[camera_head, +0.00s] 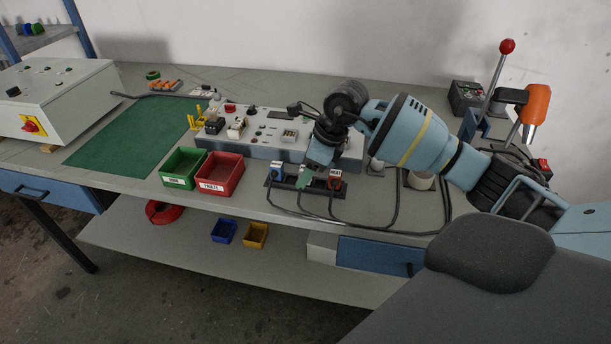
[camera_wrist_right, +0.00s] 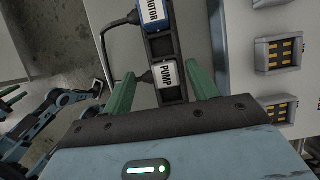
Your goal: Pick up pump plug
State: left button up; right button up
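The pump plug (camera_wrist_right: 168,75) is white with a black PUMP label and sits in a dark socket strip (camera_wrist_right: 162,46) in the right wrist view. My right gripper (camera_wrist_right: 160,73) is open, its two green fingers on either side of the pump plug with gaps showing. In the head view my right gripper (camera_head: 305,179) is down at the socket strip (camera_head: 290,183), and the pump plug is hidden there. At the wrist view's left edge, blue arm links and small green tips look like my left arm and gripper (camera_wrist_right: 12,97); its opening is too small to tell.
The blue MOTOR plug (camera_wrist_right: 153,10) and the orange-red HEAT plug (camera_head: 335,179) flank the right gripper on the strip. A grey control panel (camera_head: 255,143) stands behind; green (camera_head: 181,181) and red bins (camera_head: 213,187) lie left.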

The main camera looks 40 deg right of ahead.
aim_at(300, 170)
jog(key=c, duration=0.9)
jog(key=shift+r, duration=0.25)
jog(key=shift+r, duration=0.65)
jog(key=shift+s+r, duration=0.1)
jog(key=shift+r, duration=0.85)
jog(key=s+a+r+b, duration=0.1)
jog(key=s+a+b, duration=0.1)
jog(key=s, duration=1.3)
jog(key=shift+s+a+r, duration=0.2)
jog(key=shift+s+a, duration=0.05)
jog(key=shift+a, duration=0.25)
